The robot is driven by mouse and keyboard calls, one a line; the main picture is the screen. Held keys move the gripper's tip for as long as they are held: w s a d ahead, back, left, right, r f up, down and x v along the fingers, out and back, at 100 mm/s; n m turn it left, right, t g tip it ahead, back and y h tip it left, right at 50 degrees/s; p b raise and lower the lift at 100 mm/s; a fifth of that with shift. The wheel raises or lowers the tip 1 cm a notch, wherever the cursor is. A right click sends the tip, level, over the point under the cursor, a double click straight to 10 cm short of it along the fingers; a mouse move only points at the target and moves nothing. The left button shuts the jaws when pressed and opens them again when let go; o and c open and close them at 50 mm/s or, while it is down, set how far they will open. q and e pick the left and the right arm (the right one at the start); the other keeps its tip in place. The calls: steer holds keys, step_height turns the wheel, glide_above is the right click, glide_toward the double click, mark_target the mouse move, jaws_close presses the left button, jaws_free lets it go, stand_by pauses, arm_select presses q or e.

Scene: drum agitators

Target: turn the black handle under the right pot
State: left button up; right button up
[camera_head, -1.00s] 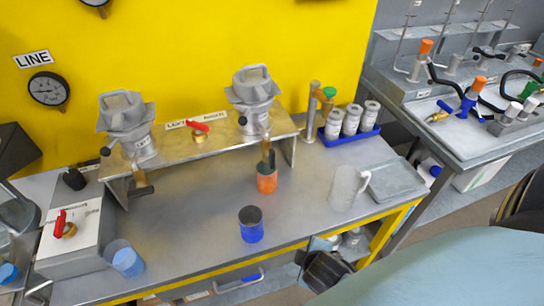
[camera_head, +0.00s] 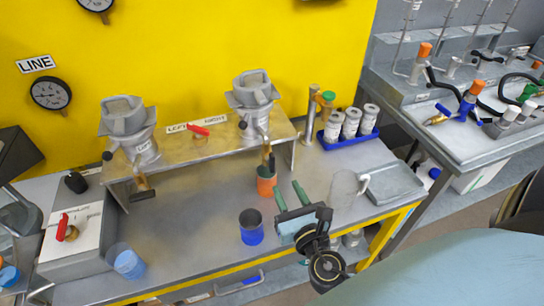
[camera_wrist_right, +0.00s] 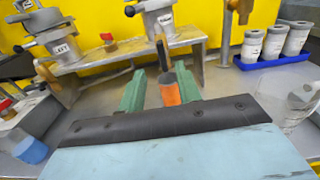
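The right pot (camera_head: 252,98) is grey and stands at the right end of the raised metal shelf. A small black knob (camera_head: 242,125) shows at its lower left side; it also shows in the right wrist view (camera_wrist_right: 129,11). A brownish spout (camera_head: 266,150) hangs below the right pot over an orange cup (camera_head: 266,184). My right gripper (camera_head: 288,187) is open and empty, over the table just right of and nearer than the orange cup. In the right wrist view its green fingers (camera_wrist_right: 160,80) are apart, with the orange cup between them in the picture, farther off. My left gripper is out of view.
The left pot (camera_head: 128,128) stands at the shelf's other end. A red lever (camera_head: 198,130) sits between the pots. A blue cup (camera_head: 251,228), a clear jug (camera_head: 344,188) and a blue rack of white bottles (camera_head: 348,139) stand around my right gripper.

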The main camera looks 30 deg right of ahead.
mark_target(273, 161)
steer(key=p+x, duration=0.1)
steer(key=x, duration=1.1)
steer(key=shift+d, duration=0.1)
steer(key=shift+s, duration=0.1)
jaws_close()
